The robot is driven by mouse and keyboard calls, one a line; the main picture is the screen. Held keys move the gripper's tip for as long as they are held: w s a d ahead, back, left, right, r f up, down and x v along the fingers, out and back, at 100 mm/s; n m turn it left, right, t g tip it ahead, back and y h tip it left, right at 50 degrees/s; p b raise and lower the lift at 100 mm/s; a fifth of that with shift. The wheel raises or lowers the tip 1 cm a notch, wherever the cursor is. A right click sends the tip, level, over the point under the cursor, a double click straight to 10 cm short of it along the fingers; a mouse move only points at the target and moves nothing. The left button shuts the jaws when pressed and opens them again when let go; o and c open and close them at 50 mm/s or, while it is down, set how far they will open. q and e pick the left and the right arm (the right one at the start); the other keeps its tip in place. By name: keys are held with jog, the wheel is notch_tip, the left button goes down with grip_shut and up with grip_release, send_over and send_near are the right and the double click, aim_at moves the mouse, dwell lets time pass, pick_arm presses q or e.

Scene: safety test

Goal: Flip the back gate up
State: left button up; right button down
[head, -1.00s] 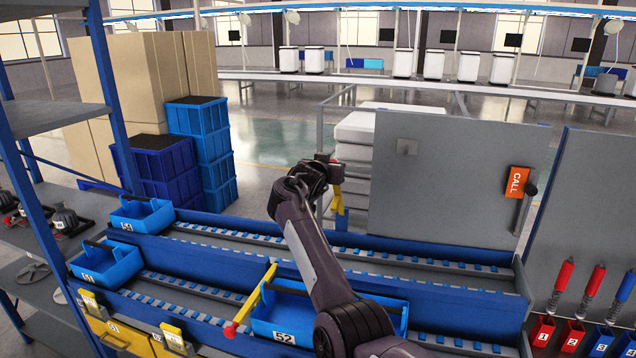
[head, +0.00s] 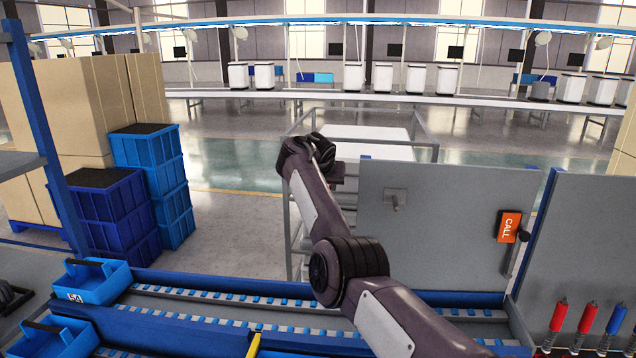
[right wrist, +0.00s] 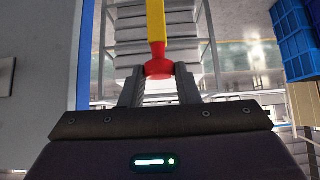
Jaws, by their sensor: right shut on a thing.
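The back gate is a yellow bar (right wrist: 156,20) with a red end knob (right wrist: 159,65), seen in the right wrist view. My right gripper (right wrist: 159,80) is shut on the red knob, with one finger on each side of it. The bar runs away from the fingers toward the top of that view. In the head view my right arm reaches up past the back conveyor lane, and its wrist hides the fingers and most of the gate. A yellow tip of the front gate (head: 254,345) shows at the bottom edge. My left gripper is not in view.
A grey panel (head: 440,230) with an orange CALL box (head: 509,226) stands close right of my arm. Blue bins (head: 93,281) sit on the roller lanes at left. Stacked blue crates (head: 155,180) and cartons stand behind. A metal-framed cart (head: 428,150) stands beyond the lanes.

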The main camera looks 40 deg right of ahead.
jog(key=shift+w+d+r, duration=0.1)
jog(key=shift+d+r, duration=0.25)
jog(key=shift+r, duration=0.35)
jog(key=shift+w+d+f, duration=0.15)
jog(key=shift+w+f, duration=0.05)
jog(key=c, duration=1.5)
grip_release()
jog(key=shift+f, duration=0.1)
jog(key=o, duration=0.4)
jog(key=shift+w+d+f, duration=0.15)
jog(key=shift+f, duration=0.3)
jog(key=shift+s+a+r+b, duration=0.25)
jog(key=shift+a+r+b, duration=0.05)
jog(key=shift+b, duration=0.05)
jog(key=b+v, duration=0.2)
jog(key=v, duration=0.5)
jog(key=shift+b, duration=0.4)
